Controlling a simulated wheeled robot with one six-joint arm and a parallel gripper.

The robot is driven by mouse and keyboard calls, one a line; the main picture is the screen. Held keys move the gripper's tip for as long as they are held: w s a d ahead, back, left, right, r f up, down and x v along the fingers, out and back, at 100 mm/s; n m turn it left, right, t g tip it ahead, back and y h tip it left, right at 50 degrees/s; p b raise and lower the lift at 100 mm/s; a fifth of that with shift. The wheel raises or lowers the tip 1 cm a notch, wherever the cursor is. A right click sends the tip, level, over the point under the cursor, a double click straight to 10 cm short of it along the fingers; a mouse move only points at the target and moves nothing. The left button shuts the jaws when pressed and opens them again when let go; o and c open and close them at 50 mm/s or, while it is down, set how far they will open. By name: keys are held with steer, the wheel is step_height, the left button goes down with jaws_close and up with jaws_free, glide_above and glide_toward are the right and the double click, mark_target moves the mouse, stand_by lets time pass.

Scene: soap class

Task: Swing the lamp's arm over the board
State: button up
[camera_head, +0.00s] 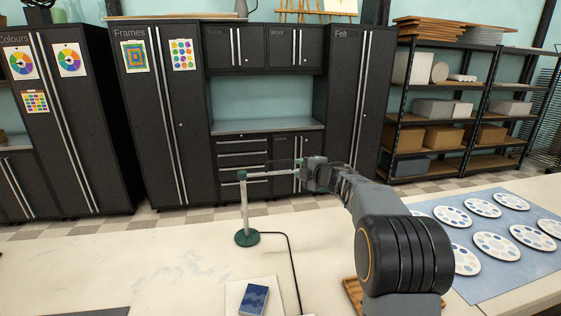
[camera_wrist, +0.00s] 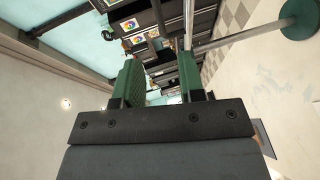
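The lamp has a round green base (camera_head: 247,238) and an upright pale post (camera_head: 244,205) on the table. Its thin arm (camera_head: 268,173) runs level from the post top to the right, toward my gripper (camera_head: 287,165). The far end is hidden around the gripper. In the wrist view, the green fingers of my gripper (camera_wrist: 161,78) stand apart with background showing between them. The post (camera_wrist: 240,37) ends close to the right finger's tip. I cannot tell whether the fingers touch the lamp arm. A pale flat board (camera_head: 234,298) lies nearer, with a dark blue patterned block (camera_head: 254,299) on it.
A black cord (camera_head: 290,260) runs forward from the lamp base. A blue mat (camera_head: 487,285) with several paint palettes covers the right. A wooden slatted piece (camera_head: 352,290) lies partly behind my arm. The table's left middle is clear. Cabinets (camera_head: 170,120) stand beyond the table.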

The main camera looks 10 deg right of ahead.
mark_target(280, 161)
steer(key=p+x, duration=0.4)
steer(key=x, duration=0.6)
steer(key=shift+w+a, duration=0.15)
steer(key=shift+w, duration=0.1)
steer(key=shift+p+x, duration=0.35)
steer(key=shift+x, duration=0.7)
jaws_close()
